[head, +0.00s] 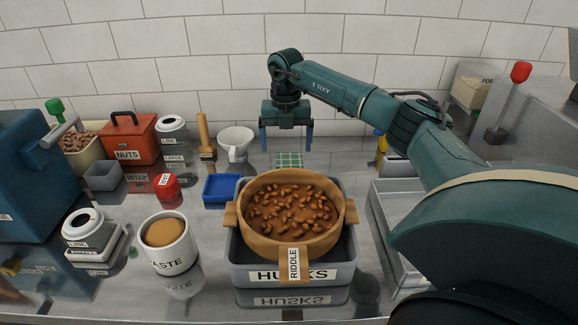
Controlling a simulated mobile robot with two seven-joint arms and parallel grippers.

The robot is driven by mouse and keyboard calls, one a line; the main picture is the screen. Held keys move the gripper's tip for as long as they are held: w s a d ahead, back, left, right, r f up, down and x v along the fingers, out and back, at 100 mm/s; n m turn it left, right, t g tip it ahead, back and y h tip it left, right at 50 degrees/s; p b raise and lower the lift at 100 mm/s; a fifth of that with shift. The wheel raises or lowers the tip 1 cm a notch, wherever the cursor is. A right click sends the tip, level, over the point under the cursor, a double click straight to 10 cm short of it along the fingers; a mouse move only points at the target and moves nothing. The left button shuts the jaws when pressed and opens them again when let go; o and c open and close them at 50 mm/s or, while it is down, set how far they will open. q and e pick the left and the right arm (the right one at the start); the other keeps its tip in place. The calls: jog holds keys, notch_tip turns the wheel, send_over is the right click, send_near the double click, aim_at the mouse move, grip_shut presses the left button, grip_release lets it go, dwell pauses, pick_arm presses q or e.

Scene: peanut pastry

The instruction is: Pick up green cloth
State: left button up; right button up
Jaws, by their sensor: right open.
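The green cloth (288,160) is a small checked square. It lies flat on the metal counter behind the wooden riddle. My right gripper (286,142) points down above and behind the cloth, its two blue fingers spread apart. It is open and nothing shows between the fingers. I cannot tell its exact height over the counter. My left gripper is not in view.
The riddle (255,238) full of nuts sits on the grey husks bin (345,275) in front of the cloth. The counter right of the cloth is clear.

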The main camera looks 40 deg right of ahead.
aim_at(289, 160)
jog(key=f, duration=0.5)
jog(key=shift+s+d, duration=0.1)
jog(key=shift+s, duration=0.3)
jog(key=shift+f+p, duration=0.3)
jog(key=shift+f, duration=0.05)
jog(key=c, duration=1.1)
